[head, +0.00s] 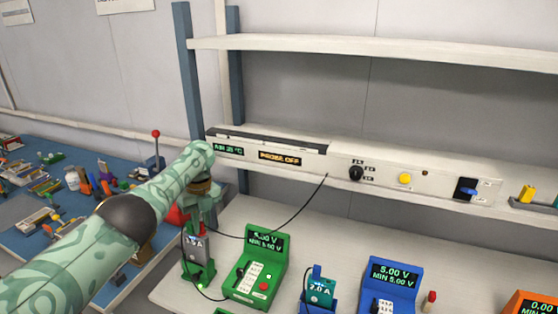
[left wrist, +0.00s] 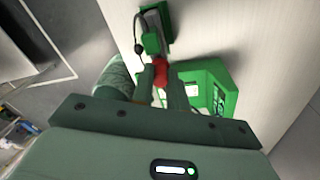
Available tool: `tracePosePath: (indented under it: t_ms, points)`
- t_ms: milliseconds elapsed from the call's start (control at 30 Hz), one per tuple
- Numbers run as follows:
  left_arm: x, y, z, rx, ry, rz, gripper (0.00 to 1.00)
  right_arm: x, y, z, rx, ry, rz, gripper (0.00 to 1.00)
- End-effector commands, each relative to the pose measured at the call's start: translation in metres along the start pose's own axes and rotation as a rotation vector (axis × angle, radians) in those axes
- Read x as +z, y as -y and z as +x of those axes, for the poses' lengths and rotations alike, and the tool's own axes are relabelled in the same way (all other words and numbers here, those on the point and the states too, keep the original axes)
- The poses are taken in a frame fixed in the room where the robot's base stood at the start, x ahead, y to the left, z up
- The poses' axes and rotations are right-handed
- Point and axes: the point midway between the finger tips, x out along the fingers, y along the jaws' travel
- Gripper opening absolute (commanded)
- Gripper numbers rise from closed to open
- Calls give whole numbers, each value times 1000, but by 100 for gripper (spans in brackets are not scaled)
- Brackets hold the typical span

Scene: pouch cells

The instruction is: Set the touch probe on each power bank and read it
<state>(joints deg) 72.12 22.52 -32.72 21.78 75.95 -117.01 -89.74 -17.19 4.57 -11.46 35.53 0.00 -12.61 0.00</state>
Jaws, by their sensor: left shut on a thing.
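My left gripper (head: 203,212) points down above a grey power bank (head: 197,248) marked "1.5 A", in a green holder. In the left wrist view its fingers (left wrist: 160,82) are shut on a red piece (left wrist: 160,70), seemingly the touch probe. The power bank (left wrist: 153,20) lies just beyond; contact cannot be told. A green tester (head: 268,245) beside it reads about 5.00 V, MIN 5.00 V. A teal power bank (head: 320,291) marked "2.0 A" stands in a blue holder. The blue tester (head: 393,275) reads 5.00 V. My right gripper is out of view.
A white panel (head: 310,158) behind shows "PROBE OFF", with a knob and a yellow button (head: 405,178). A black cable (head: 305,203) hangs from it toward my left gripper. An orange tester (head: 530,305) stands at right. A cluttered blue bench (head: 30,250) lies left.

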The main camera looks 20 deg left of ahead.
Motion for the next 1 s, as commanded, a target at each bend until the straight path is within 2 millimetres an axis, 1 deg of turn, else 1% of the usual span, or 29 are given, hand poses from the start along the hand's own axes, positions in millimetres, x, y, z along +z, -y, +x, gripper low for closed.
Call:
tracePosePath:
  t_ms: [733,1000]
  points:
    - [0,0,10,0,-1,0,0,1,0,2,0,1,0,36]
    - [0,0,9,0,0,0,0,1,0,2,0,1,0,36]
